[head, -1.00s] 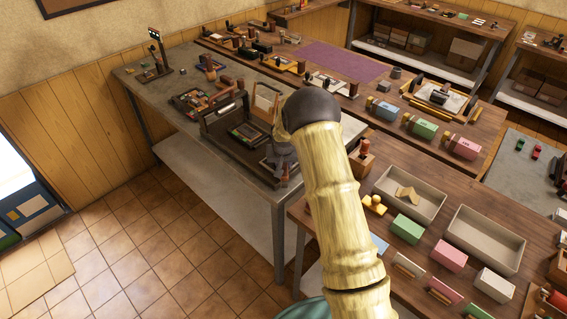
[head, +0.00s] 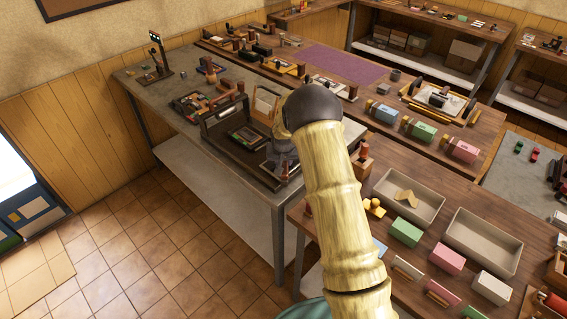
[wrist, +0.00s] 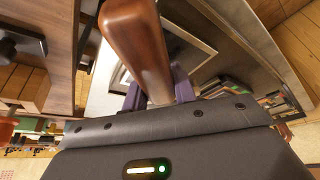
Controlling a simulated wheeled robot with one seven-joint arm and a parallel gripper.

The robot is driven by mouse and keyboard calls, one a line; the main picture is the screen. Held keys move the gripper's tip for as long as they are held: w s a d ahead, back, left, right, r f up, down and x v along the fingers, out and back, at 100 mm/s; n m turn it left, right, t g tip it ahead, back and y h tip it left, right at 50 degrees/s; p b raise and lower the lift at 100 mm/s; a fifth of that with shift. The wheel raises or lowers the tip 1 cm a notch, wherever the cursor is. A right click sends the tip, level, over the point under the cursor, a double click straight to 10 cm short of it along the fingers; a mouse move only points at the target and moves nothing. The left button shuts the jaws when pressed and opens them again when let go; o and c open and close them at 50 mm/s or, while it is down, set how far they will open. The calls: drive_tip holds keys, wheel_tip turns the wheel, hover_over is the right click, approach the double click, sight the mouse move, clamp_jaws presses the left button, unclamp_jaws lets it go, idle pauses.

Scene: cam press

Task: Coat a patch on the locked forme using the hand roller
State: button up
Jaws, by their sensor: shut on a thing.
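My gripper (wrist: 158,92) is shut on a brown wooden handle, which I take to be the hand roller's (wrist: 135,45), in the wrist view. The handle's lower end sits between the fingers; the roller's working end does not show clearly. In the head view my gripper (head: 284,163) is mostly behind my arm, at the right end of the dark press (head: 215,122). The locked forme (head: 246,135) appears as a framed panel in the press bed, left of my gripper. Whether the roller touches anything cannot be told.
The press stands on a grey bench (head: 150,90) with other trays and tools. At right, a wooden table (head: 345,225) holds two pale bins and several coloured blocks. A long wooden table (head: 460,115) with a purple mat (head: 330,62) lies behind. The tiled floor at front left is clear.

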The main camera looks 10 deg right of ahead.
drive_tip(key=shift+r+p, duration=0.95)
drive_tip(key=shift+r, duration=1.3)
